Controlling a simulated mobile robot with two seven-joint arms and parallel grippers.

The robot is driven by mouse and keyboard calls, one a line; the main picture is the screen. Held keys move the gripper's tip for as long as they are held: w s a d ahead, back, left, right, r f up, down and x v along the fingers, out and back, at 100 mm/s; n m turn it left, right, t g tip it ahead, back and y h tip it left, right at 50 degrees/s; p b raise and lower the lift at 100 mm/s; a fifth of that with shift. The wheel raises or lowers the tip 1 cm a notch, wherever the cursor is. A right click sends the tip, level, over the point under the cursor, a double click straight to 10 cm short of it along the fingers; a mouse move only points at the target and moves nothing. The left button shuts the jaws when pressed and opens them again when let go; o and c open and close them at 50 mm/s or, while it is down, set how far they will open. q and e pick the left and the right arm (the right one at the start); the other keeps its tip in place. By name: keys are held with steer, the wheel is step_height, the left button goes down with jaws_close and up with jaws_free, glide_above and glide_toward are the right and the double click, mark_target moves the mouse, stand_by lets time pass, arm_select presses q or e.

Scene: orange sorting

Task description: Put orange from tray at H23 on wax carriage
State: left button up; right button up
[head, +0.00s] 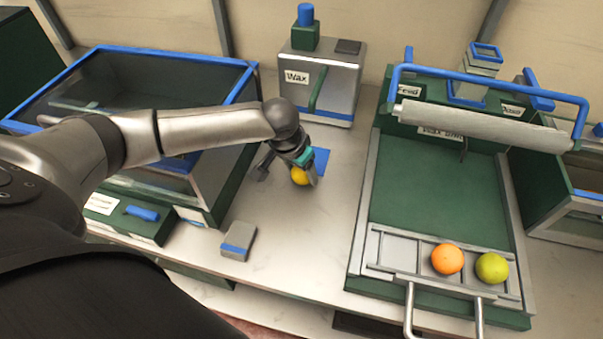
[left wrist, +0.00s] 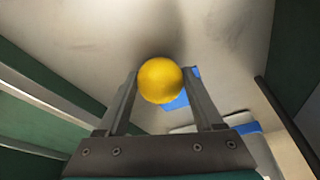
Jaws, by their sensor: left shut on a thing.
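My left gripper (head: 304,178) is shut on a yellow orange (head: 299,175) and holds it over the counter, in front of the Wax machine. The left wrist view shows the same yellow orange (left wrist: 160,80) between the two fingers. The carriage (head: 400,250), a grey slotted frame, lies at the front of the wax unit's green bed (head: 435,195). I see no tray labelled H23. My right gripper is not in view.
The grey Wax machine (head: 335,80) stands at the back. A blue-rimmed glass-topped box (head: 245,80) is under my left arm. A small grey and blue block (head: 238,241) lies on the counter. A roller under a blue bar (head: 485,125) spans the green bed's back.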

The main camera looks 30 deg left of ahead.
arm_select(q)
steer(key=shift+f, duration=0.35)
steer(key=shift+r, duration=0.1)
steer(key=o, duration=1.4)
